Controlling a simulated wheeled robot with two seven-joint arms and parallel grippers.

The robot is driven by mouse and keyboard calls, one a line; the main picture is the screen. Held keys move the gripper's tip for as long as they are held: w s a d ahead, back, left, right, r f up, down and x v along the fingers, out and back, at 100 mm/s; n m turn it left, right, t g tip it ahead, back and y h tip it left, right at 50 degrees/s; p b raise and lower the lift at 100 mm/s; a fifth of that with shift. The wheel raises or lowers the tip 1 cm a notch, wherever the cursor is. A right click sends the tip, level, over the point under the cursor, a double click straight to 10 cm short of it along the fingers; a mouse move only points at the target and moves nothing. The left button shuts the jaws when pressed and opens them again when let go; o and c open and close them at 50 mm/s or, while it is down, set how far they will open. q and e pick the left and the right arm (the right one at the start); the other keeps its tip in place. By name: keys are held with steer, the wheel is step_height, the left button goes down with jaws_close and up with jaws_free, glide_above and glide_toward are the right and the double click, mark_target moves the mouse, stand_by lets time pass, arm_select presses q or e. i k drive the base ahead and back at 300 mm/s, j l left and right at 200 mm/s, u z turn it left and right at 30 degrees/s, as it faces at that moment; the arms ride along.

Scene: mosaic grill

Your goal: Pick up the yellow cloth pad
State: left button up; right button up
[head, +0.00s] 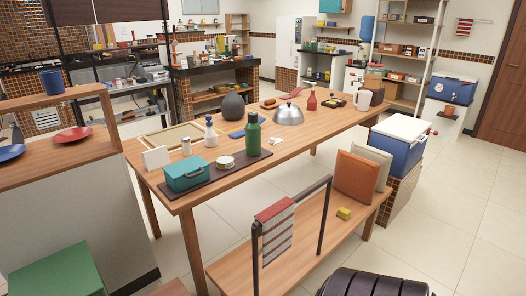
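A small yellow pad (344,213) lies on the wooden bench (300,258), near its right end. It is the only yellow pad-like thing I make out; at this size I cannot tell whether it is cloth. It lies in front of the orange-brown cushion and apart from it. Neither of my grippers is in view.
An orange-brown cushion (356,178) stands at the bench's right end. A dark rail holds a striped towel (274,232) at the bench's front. The long wooden table (245,178) behind carries a green bottle (253,135) and a teal box (187,174). A blue-and-white cooler (402,140) stands right. Floor at right is clear.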

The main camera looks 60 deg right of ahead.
mark_target(344, 214)
steer(key=z, duration=2.6)
